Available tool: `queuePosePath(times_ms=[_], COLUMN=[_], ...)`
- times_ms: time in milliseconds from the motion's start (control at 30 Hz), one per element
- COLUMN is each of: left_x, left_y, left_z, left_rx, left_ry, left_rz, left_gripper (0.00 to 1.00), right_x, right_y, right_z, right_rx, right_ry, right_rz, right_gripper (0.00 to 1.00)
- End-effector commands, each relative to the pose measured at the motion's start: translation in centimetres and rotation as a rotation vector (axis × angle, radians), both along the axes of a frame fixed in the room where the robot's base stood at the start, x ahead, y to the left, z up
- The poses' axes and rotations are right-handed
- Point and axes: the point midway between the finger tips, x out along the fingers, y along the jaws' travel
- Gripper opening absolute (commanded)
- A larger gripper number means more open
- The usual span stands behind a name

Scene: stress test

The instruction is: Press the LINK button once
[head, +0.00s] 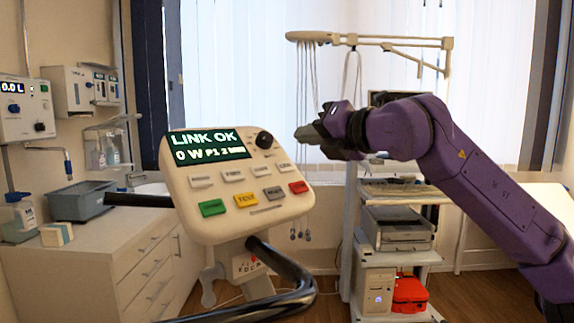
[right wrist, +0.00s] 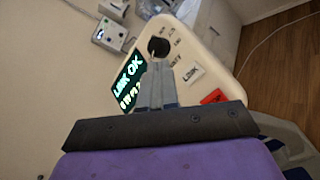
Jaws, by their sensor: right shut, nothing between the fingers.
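The white control panel (head: 238,221) stands in the middle of the head view. Its lit screen (head: 207,146) reads "LINK OK" above "0 W P1 2". The LINK button (right wrist: 192,75) is a pale key in the right wrist view, right of my fingers. In the head view it appears to be the rightmost pale key of the upper row (head: 285,168), its label too small to read surely. My right gripper (head: 301,134) is shut and empty, above and right of the panel, apart from the LINK button. Its fingers (right wrist: 157,68) also show in the right wrist view.
A black knob (head: 264,140) sits right of the screen, and a red key (head: 298,187) lies below the LINK button. Green, yellow and grey keys are beside it. Black handlebars (head: 285,265) curve in front of the panel. A white trolley (head: 400,255) stands behind.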

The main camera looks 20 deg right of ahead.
Motion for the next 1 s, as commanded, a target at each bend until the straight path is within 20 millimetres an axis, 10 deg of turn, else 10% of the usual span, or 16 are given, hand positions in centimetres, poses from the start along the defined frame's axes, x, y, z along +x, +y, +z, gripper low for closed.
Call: queuePosePath(times_ms=[1000], left_x=[0.0], left_y=[0.0], left_z=[2.2], left_rx=[0.000], left_ry=[0.000], left_rz=[0.000], left_gripper=[0.70], right_x=[-4.2], right_y=[-1.1], right_z=[5.5], right_rx=[0.000], right_ry=[0.001], right_rz=[-0.001], right_gripper=[0.00])
